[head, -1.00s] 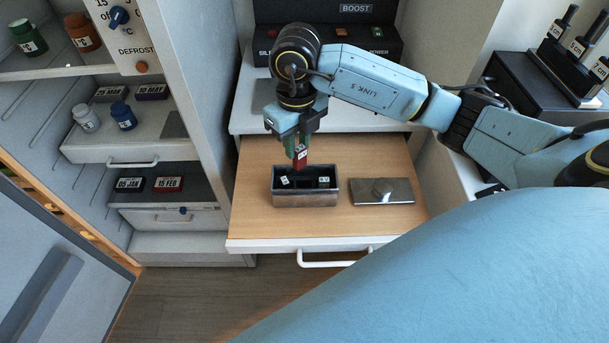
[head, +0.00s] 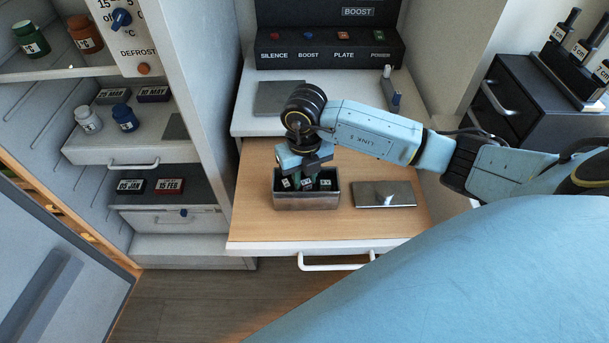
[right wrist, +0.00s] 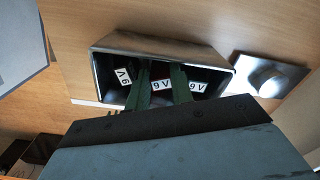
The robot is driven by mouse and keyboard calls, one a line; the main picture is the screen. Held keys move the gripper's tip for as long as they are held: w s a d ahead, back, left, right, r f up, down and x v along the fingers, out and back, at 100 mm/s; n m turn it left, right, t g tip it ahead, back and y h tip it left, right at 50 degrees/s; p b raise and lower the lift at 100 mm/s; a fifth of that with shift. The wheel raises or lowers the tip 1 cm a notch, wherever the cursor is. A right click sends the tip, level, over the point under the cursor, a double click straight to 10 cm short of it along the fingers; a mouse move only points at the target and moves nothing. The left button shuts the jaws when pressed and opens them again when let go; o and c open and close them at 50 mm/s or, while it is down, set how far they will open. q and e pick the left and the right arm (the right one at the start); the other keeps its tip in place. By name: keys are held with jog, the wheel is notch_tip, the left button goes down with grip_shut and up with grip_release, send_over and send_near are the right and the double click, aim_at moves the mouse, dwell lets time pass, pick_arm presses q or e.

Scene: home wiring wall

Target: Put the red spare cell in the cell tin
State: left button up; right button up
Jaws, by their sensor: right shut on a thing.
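The cell tin (head: 306,202) is an open metal box standing in the pulled-out wooden drawer. It also shows in the right wrist view (right wrist: 165,45). My right gripper (head: 307,181) points down into the tin, its green fingers inside the walls. In the right wrist view the fingers (right wrist: 161,88) are closed on the red spare cell (right wrist: 161,85), whose 9V label shows between them. Its lower end is hidden, so I cannot tell whether it touches the tin's floor. Two other 9V-labelled cells sit in the tin, one on each side. My left gripper is not in view.
A flat metal lid with a knob (head: 384,194) lies right of the tin. Bare drawer wood (head: 250,215) surrounds both. A panel with several buttons (head: 330,48) stands behind. An open cabinet with jars and dated blocks (head: 130,186) is at left.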

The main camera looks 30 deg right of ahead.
jog(key=shift+f, duration=0.1)
jog(key=shift+f, duration=0.15)
jog(key=o, duration=0.7)
notch_tip(320, 180, up, 12)
jog(key=shift+r, duration=0.2)
